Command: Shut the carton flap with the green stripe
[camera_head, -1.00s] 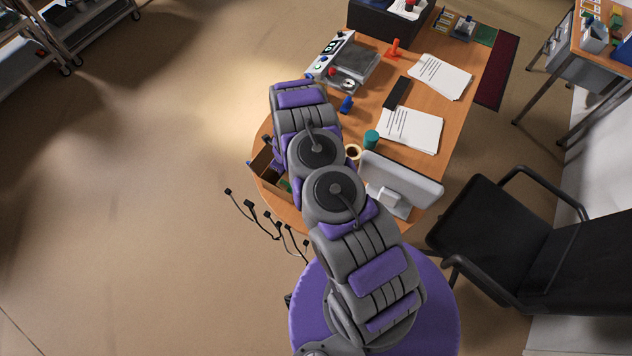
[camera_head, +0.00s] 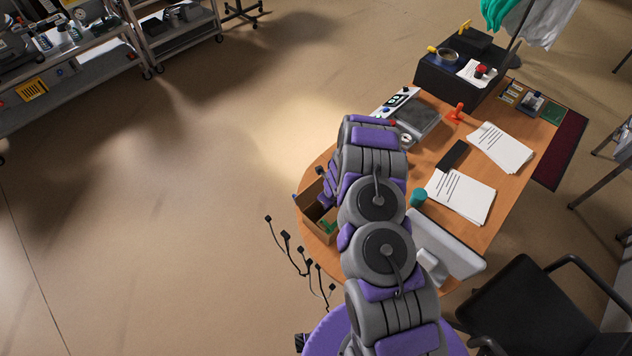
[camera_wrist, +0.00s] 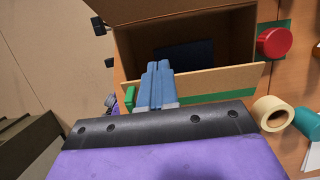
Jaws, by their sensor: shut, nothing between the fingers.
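The open brown carton (camera_head: 313,199) stands near the left edge of the round end of the desk, partly hidden by my arm. In the wrist view the carton (camera_wrist: 130,43) is open toward me, with a dark interior. Its flap with the green stripe (camera_wrist: 225,80) sticks out along the near side of the opening, not shut; the green stripe (camera_wrist: 215,97) runs along its lower edge. My gripper (camera_wrist: 158,66) is shut and empty. Its blue fingers overlap the flap's left part and point toward the opening; I cannot tell whether they touch. In the head view my gripper is hidden.
A red round item (camera_wrist: 275,42), a tan tape roll (camera_wrist: 270,112) and a teal cylinder (camera_wrist: 308,122) stand right of the carton. A small green piece (camera_wrist: 130,97) lies left of the fingers. Black cables (camera_head: 300,258) hang off the desk's left edge.

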